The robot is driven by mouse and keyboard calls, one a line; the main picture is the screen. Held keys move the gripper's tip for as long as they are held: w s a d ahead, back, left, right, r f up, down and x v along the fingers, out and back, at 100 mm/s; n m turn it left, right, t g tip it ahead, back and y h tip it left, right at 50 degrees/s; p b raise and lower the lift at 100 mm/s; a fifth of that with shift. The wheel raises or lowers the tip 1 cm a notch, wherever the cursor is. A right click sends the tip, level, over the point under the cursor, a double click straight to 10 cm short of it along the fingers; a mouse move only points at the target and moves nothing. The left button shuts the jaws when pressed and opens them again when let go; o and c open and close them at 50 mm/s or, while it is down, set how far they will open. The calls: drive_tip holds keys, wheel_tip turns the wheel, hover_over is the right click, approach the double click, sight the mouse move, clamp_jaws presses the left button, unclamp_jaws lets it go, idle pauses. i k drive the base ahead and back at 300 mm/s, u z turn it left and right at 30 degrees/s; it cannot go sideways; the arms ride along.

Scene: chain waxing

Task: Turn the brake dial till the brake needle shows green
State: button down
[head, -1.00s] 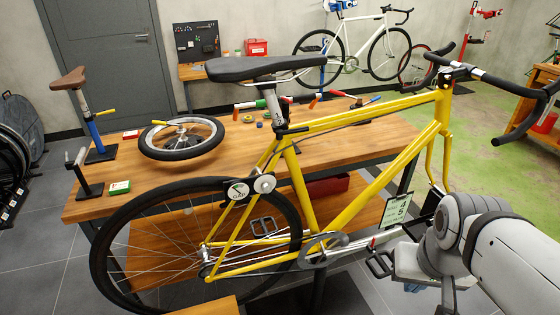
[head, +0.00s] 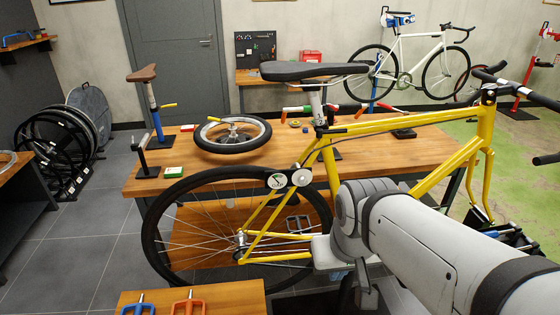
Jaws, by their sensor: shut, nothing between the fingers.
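The yellow bike (head: 410,150) stands in front of the wooden bench. A small dark plate on its rear frame carries a round gauge (head: 277,180) with a white face, a dark needle and some green. The face is too small to tell which colour the needle points at. The pale round dial (head: 303,178) sits just right of the gauge, on the same plate. My arm comes in from the lower right, and its bent joint is right of and below the dial, nearer the camera. I cannot make out my gripper's fingers; the arm seems to hide them.
The wooden bench (head: 165,188) holds a small wheel (head: 232,137), a green box (head: 174,172) and a seatpost stand. The bike's saddle (head: 312,71) overhangs above the dial. A nearer wooden surface (head: 235,297) carries blue and orange tools. Grey floor is free at left.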

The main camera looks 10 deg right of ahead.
sight(303, 180)
drive_tip(key=z, duration=2.25)
drive_tip(key=k, duration=1.45)
drive_tip(key=u, duration=0.6)
drive_tip(key=i, duration=1)
